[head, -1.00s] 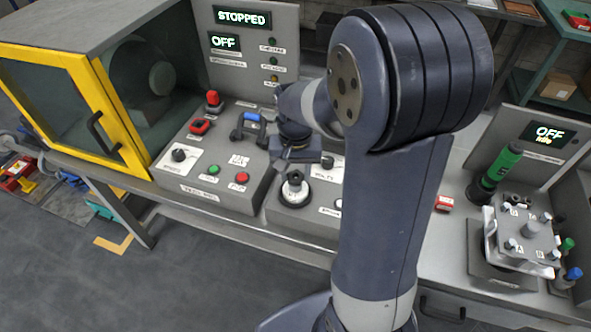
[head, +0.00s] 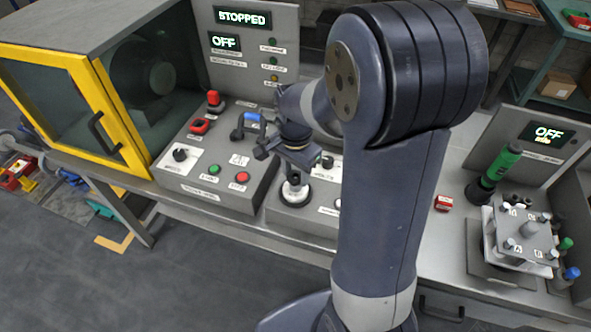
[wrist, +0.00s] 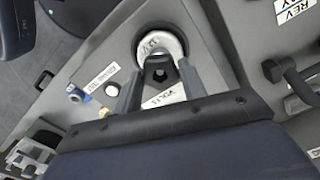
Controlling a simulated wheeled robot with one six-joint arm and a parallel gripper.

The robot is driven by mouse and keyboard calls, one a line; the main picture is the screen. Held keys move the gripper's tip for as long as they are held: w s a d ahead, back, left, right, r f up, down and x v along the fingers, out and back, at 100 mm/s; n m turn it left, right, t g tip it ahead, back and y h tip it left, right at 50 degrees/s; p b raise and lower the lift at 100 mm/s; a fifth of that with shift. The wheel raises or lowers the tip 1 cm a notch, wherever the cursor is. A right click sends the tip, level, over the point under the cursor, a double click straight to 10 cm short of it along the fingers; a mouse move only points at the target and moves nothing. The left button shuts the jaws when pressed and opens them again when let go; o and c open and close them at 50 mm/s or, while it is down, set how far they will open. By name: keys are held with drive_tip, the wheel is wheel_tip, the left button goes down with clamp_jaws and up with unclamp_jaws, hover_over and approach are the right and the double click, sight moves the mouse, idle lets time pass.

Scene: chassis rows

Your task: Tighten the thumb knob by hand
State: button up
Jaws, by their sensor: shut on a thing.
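The thumb knob (wrist: 158,73) is a small dark knob with a hole in its top, in the wrist view. It stands at a pale round dial (wrist: 160,43) with a black rim. My gripper (wrist: 160,70) has one finger on each side of the knob and is shut on it. In the head view my gripper (head: 294,175) points down over the same pale dial (head: 295,195) on a low grey box. There the gripper mostly hides the knob.
A control panel (head: 215,185) with red and green buttons and a blue-topped handle (head: 250,118) stands close left. A yellow-framed door (head: 85,100) is further left. A green cylinder (head: 495,170) and a fixture plate (head: 525,235) stand right.

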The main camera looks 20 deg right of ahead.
drive_tip(key=shift+w+r+m, duration=0.1)
drive_tip(key=shift+m, duration=0.8)
drive_tip(key=shift+m, duration=0.8)
drive_tip(key=m, duration=0.4)
drive_tip(key=o, duration=1)
wheel_tip(320, 180, up, 11)
drive_tip(key=shift+f, duration=0.15)
